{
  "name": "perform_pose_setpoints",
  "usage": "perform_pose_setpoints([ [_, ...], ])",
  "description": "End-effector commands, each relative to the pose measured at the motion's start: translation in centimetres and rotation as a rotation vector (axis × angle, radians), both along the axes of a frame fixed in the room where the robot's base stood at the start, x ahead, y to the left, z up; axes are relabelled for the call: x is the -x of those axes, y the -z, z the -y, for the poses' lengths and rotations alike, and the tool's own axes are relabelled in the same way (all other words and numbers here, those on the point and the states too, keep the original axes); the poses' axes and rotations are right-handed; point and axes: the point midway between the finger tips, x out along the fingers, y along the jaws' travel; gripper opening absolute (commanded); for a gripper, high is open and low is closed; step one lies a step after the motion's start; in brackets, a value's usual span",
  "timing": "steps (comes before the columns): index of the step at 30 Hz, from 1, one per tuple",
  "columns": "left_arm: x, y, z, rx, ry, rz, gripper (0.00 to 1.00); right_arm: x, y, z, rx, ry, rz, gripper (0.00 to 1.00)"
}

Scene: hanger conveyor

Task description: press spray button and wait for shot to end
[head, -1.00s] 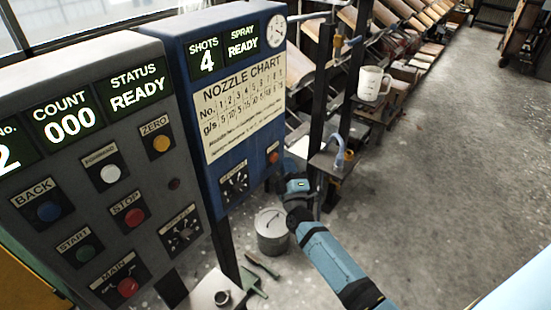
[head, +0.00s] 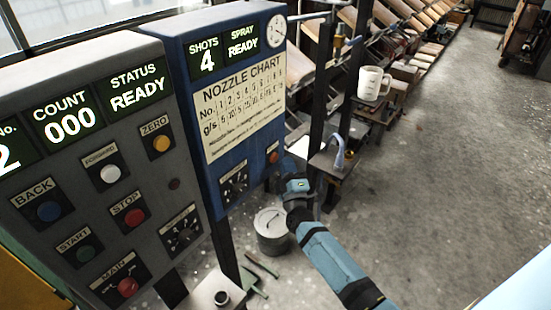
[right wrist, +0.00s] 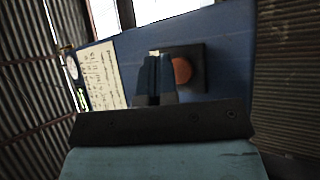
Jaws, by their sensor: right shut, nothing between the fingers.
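The spray button, an orange-red round button (head: 273,157), sits low on the right of the blue spray panel (head: 188,120). It also shows on its dark square plate in the right wrist view (right wrist: 182,71). My right gripper (head: 279,180) is just below and beside the button in the head view. In the right wrist view its shut, empty fingers (right wrist: 158,75) point at the panel, left of the button's centre and overlapping its plate. I cannot tell whether they touch. The panel's display (head: 224,50) reads SHOTS 4 and SPRAY READY. My left gripper is not in view.
A grey control panel (head: 110,130) with several buttons reads COUNT 000 and STATUS READY. A nozzle dial (head: 234,184) sits left of the spray button. A lidded bucket (head: 271,238) stands on the floor below.

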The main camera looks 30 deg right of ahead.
Motion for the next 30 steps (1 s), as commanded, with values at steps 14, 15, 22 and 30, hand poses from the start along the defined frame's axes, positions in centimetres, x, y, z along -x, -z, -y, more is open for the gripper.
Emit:
perform_pose_setpoints([
  [14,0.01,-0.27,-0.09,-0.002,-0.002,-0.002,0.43,-0.61,-0.12,-0.23,-0.001,0.000,0.000,0.00],
  [15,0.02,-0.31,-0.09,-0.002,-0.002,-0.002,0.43,-0.71,-0.08,-0.26,0.000,0.001,0.000,0.00],
  [22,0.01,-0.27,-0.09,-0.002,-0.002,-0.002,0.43,-0.78,0.02,-0.30,0.000,0.000,0.000,0.00],
  [30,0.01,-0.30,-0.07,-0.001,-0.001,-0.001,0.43,-0.90,0.00,-0.36,0.000,0.000,0.000,0.00],
])
